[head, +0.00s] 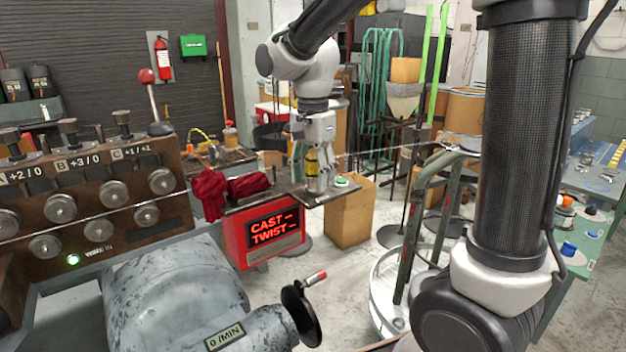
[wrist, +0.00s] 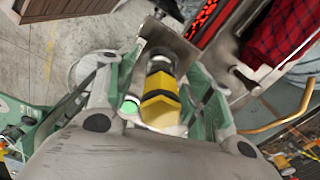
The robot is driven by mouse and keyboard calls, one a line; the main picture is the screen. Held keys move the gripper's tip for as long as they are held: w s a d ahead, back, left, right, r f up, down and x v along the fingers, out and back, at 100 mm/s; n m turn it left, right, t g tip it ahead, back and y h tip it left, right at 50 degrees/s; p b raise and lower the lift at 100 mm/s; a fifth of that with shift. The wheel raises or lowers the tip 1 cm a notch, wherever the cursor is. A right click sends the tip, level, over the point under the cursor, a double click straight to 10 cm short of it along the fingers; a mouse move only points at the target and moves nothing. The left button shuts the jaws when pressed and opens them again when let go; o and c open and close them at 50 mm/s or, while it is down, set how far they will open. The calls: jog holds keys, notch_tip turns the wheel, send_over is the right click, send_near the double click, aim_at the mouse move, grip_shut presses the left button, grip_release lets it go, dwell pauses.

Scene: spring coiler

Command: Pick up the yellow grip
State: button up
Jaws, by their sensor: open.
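The yellow grip (head: 312,160) stands upright at the small metal table in the head view, with dark bands on it. In the wrist view the yellow grip (wrist: 160,100) shows its hexagonal yellow end and black bands, between the fingers. My gripper (head: 316,172) points down over the table, its fingers on either side of the grip. In the wrist view my gripper (wrist: 158,95) is open, with green-sided fingers left and right of the grip. Whether either finger touches it cannot be told. The grip's lower end is partly hidden.
A green button (head: 342,182) sits close right of the gripper; a red cloth (head: 210,192) lies left. The red display box (head: 262,232) is below the table front. A cardboard box (head: 352,215) stands right. The lever machine (head: 95,205) fills the left.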

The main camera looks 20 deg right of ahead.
jog(key=shift+c, duration=0.4)
grip_shut()
notch_tip(320, 180, up, 10)
jog(key=shift+r, duration=0.1)
